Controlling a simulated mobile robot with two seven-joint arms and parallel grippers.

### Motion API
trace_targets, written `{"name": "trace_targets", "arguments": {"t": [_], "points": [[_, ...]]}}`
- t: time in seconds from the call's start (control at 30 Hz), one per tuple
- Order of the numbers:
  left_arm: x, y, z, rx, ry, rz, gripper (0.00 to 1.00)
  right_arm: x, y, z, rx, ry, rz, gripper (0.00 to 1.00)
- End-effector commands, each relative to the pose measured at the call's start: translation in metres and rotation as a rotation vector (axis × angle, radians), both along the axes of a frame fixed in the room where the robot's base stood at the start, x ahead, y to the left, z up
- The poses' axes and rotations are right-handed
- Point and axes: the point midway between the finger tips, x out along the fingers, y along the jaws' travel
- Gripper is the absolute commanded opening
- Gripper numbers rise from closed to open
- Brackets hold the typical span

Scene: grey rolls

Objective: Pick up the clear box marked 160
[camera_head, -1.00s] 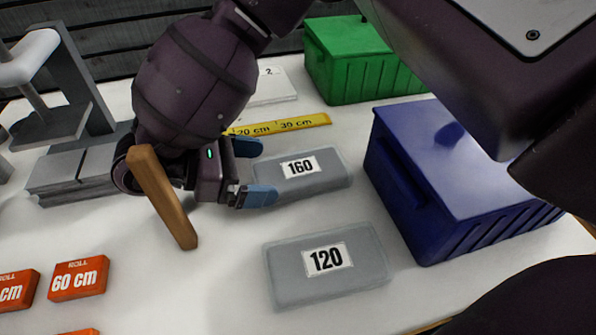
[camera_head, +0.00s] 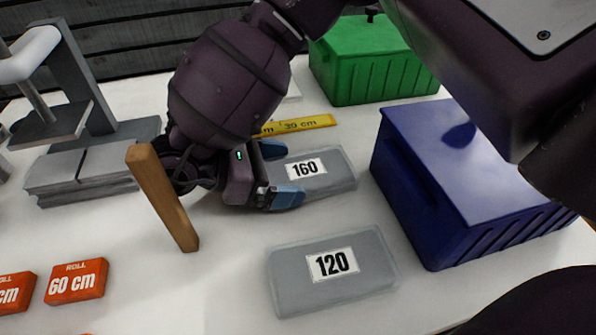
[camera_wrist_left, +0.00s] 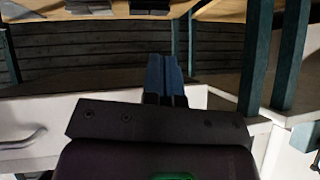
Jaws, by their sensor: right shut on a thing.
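The box marked 160 (camera_head: 322,180) lies on the white table in the head view. It looks grey and translucent, with a white label. My right gripper (camera_head: 284,173) has its blue fingers at the box's left end, one on the far side and one on the near side, and is shut on it. The box appears to rest on the table; its left end is partly hidden by the fingers. My left gripper (camera_wrist_left: 165,78) shows only in the left wrist view, its blue fingers together and empty.
A similar box marked 120 (camera_head: 332,272) lies nearer. A blue bin (camera_head: 455,170) stands close on the right, a green bin (camera_head: 365,60) behind. A yellow ruler (camera_head: 300,125) lies behind the box.

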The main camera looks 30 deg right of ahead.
Motion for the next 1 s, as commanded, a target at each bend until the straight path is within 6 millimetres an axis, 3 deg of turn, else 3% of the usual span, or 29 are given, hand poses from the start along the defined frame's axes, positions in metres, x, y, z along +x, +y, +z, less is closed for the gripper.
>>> {"name": "trace_targets", "arguments": {"t": [0.23, 0.4, 0.53, 0.6, 0.67, 1.0], "points": [[0.004, 0.000, 0.008, -0.007, -0.015, 0.006, 0.00, 0.000, 0.000, 0.021, 0.000, -0.008, 0.000, 0.66], [0.002, 0.003, 0.013, -0.021, -0.011, 0.025, 0.00, 0.000, 0.000, 0.060, 0.000, -0.018, 0.000, 0.66], [-0.010, 0.007, 0.004, -0.030, 0.030, 0.044, 0.00, 0.000, 0.001, 0.087, 0.001, -0.013, 0.001, 0.66], [-0.019, 0.007, -0.011, -0.022, 0.065, 0.041, 0.00, 0.001, 0.001, 0.079, 0.001, 0.003, 0.002, 0.66], [-0.021, 0.007, -0.014, -0.017, 0.069, 0.037, 0.00, 0.002, 0.000, 0.081, -0.001, 0.005, 0.002, 0.66], [0.001, 0.000, 0.002, -0.011, -0.002, 0.009, 0.00, 0.000, 0.000, 0.097, 0.000, 0.002, 0.001, 0.66]]}}
